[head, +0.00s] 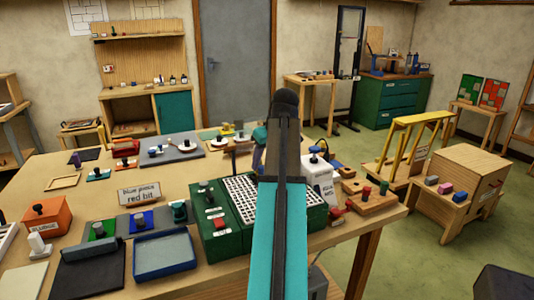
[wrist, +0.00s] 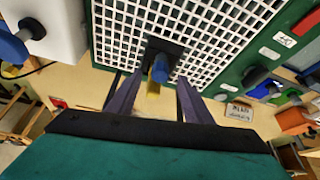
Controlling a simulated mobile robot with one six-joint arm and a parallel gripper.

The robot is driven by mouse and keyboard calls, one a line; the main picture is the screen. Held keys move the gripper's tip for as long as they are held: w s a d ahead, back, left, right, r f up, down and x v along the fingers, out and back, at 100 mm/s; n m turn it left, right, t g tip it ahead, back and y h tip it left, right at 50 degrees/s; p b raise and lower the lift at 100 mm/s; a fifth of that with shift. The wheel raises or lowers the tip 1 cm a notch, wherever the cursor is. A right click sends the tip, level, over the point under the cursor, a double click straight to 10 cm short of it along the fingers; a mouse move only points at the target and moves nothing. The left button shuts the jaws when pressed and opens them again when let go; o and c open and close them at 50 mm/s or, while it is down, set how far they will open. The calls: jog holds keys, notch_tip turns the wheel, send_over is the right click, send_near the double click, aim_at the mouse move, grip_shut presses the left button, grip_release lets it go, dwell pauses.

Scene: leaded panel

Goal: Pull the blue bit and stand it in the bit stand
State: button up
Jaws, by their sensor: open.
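In the wrist view a blue bit (wrist: 160,68) with a yellow part below it stands in a black square mount on the white grid (wrist: 205,28) of the green grinder. My gripper (wrist: 157,80) is open, one purple finger on each side of the blue bit. I cannot tell whether either finger touches it. In the head view my arm hides the bit and my fingertips; the grinder (head: 217,242) shows on both sides. A wooden block (head: 378,205) with a red and a green upright peg, seemingly the bit stand, is right of the grinder.
A white machine with a blue knob (head: 321,175) stands close behind the grinder. A blue tray (head: 165,258), coloured pads with knobs and an orange box (head: 47,216) lie left. The table's right edge is just beyond the wooden block.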

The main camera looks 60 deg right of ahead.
aim_at(262, 167)
jog(key=shift+x, duration=2.05)
grip_shut()
jog(key=shift+r, duration=0.1)
jog(key=shift+r+p, duration=1.6)
dwell(0.5)
jog(key=c, duration=0.7)
grip_release()
jog(key=c, duration=0.4)
